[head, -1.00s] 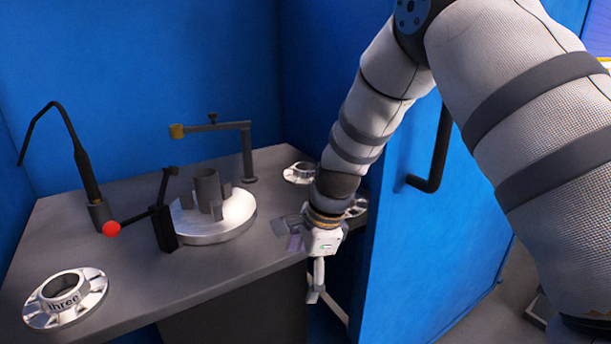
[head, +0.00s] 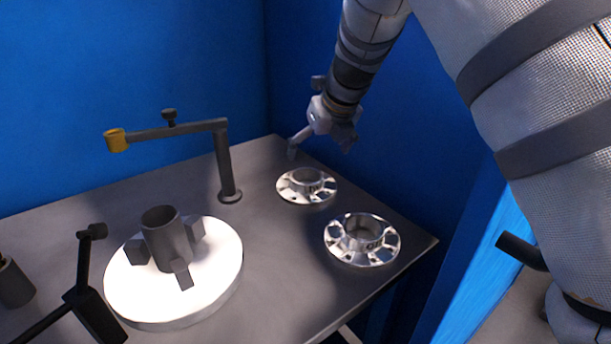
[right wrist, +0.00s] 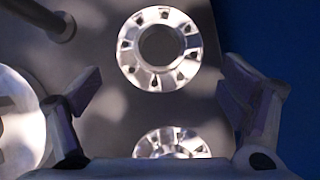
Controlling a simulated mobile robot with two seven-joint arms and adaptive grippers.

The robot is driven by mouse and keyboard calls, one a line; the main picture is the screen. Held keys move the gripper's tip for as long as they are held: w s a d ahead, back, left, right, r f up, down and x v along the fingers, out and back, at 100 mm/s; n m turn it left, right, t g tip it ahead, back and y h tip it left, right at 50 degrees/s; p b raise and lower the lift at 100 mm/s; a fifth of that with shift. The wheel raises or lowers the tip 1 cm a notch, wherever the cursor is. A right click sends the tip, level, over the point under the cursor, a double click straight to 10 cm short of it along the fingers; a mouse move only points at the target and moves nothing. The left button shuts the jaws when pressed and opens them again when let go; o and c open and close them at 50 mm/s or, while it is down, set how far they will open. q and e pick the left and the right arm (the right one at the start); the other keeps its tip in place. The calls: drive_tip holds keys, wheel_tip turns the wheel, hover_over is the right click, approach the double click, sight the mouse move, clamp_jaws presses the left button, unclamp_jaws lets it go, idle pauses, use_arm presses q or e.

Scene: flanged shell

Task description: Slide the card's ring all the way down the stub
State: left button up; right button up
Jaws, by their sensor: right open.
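A grey hollow stub (head: 163,238) stands upright, held between dark jaw blocks on a round white plate (head: 215,275). Two silver flanged rings lie flat on the table to its right: a far ring (head: 287,190) and a near ring (head: 338,248). In the right wrist view the far ring (right wrist: 128,62) is whole, and the near ring (right wrist: 150,148) is partly cut off below. My right gripper (head: 321,150) is open and empty above and just beyond the far ring. Its fingers (right wrist: 160,72) show apart on both sides of it. No card can be made out. My left gripper is out of view.
A dark post (head: 223,165) with a side arm and yellow end cup (head: 117,141) stands behind the plate. A black lever stand (head: 95,310) is at the lower left. Blue walls (head: 130,80) close the back and right. The table (head: 270,260) is clear between plate and rings.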

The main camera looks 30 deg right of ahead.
drive_tip(key=x, duration=0.7)
drive_tip(key=b+x, duration=0.1)
drive_tip(key=x, duration=0.2)
drive_tip(key=shift+s+a+f, duration=0.1)
drive_tip(key=shift+s+f, duration=0.05)
drive_tip(key=shift+f, duration=0.4)
drive_tip(key=shift+r, duration=0.1)
drive_tip(key=shift+c, duration=0.6)
drive_tip(key=c, duration=1.8)
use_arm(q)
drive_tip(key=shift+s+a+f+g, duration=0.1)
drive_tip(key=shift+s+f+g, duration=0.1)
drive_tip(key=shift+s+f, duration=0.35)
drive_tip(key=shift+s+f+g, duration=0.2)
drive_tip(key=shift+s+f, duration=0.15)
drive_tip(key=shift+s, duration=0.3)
use_arm(e)
drive_tip(key=shift+r, duration=0.15)
drive_tip(key=shift+c, duration=0.6)
drive_tip(key=shift+w+r, duration=0.1)
drive_tip(key=shift+w, duration=0.1)
